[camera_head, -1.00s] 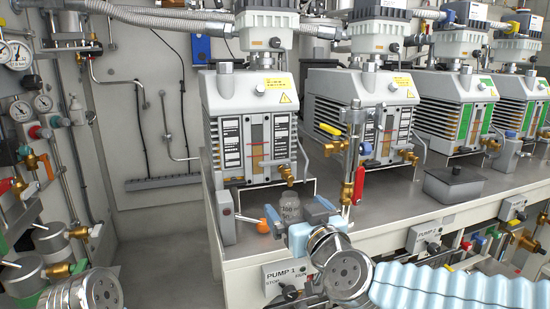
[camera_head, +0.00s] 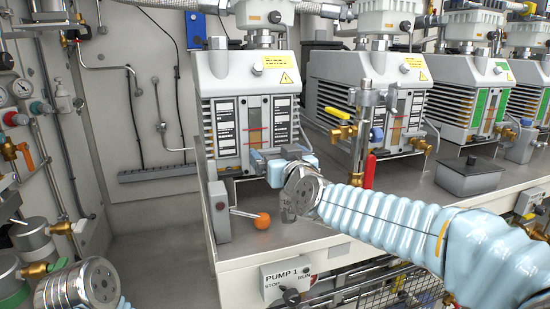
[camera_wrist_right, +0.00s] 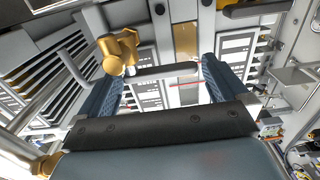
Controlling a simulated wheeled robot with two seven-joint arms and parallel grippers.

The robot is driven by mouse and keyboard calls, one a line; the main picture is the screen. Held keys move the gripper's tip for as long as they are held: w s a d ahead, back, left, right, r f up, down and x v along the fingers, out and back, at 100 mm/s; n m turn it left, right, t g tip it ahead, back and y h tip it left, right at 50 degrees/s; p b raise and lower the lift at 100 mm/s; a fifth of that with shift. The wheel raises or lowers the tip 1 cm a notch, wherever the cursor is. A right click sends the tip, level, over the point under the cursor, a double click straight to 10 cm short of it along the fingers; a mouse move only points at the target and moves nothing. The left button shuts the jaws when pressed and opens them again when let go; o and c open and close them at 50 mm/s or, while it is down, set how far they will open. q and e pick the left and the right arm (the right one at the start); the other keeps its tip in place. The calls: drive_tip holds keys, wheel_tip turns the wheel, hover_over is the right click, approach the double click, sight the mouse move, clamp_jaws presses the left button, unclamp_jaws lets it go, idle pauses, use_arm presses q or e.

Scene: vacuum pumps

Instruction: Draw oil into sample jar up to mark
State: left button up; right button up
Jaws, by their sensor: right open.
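My right gripper (camera_head: 275,157) is open at the front of the nearest pump (camera_head: 248,85), just below its tan sight glass (camera_head: 255,118). In the right wrist view its two blue fingers (camera_wrist_right: 163,72) stand apart, with a grey bar (camera_wrist_right: 150,73) showing across the gap; I cannot tell whether they touch it. A brass valve fitting (camera_wrist_right: 117,52) is beside the left finger. The sample jar (camera_head: 288,214) stands on the bench below the gripper, partly hidden by my right wrist; its oil level cannot be read. My left gripper is out of view.
An orange ball-ended lever (camera_head: 262,220) and a grey upright box (camera_head: 219,212) are left of the jar. A post with a red-handled valve (camera_head: 370,170) stands to the right. A dark lidded box (camera_head: 469,177) sits further right on the bench (camera_head: 240,249).

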drive_tip(key=shift+x, duration=1)
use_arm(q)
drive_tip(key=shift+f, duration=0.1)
use_arm(e)
drive_tip(key=shift+c, duration=0.3)
